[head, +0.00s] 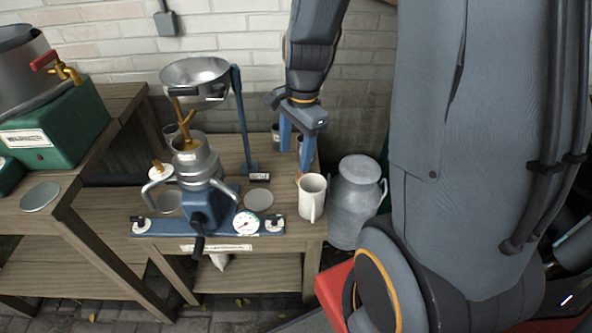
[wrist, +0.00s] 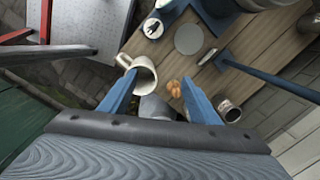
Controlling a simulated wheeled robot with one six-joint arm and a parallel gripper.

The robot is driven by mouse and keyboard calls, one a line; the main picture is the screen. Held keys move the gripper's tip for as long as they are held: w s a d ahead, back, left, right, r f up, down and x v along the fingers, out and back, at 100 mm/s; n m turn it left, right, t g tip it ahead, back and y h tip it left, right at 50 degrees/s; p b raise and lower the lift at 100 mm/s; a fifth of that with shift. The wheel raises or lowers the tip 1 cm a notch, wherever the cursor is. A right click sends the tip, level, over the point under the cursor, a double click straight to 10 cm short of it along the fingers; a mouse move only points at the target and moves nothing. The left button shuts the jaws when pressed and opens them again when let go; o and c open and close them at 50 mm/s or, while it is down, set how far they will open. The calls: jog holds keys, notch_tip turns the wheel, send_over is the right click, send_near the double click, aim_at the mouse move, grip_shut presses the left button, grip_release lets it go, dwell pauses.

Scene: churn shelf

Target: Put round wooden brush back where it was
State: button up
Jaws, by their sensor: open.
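A small orange-brown wooden piece (wrist: 174,88), which looks like the round wooden brush, rests on the tabletop between my finger tips in the wrist view. In the head view only a bit of brown (head: 298,175) shows behind the mug, below my fingers. My gripper (head: 296,154) is open above the right end of the table, its blue fingers pointing down. In the wrist view my gripper (wrist: 158,78) has nothing between its fingers that I can see held. A white mug (head: 313,196) stands just in front; it also shows in the wrist view (wrist: 143,74).
A grey milk churn (head: 354,205) stands right of the table (head: 262,172). Metal cups (wrist: 228,110) stand behind my gripper. The separator (head: 199,160) with its bowl and blue post (head: 242,115) fills the table's left. A flat disc (head: 258,199) lies left of the mug.

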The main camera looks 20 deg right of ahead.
jog(key=s+a+r+n, duration=0.2)
jog(key=s+n, duration=0.3)
jog(key=n, duration=0.2)
jog(key=s+a+r+n, duration=0.2)
jog(key=s+n, duration=0.3)
jog(key=n, duration=0.3)
jog(key=shift+a+n+h, duration=0.3)
jog(key=shift+h, duration=0.1)
jog(key=shift+s, duration=0.1)
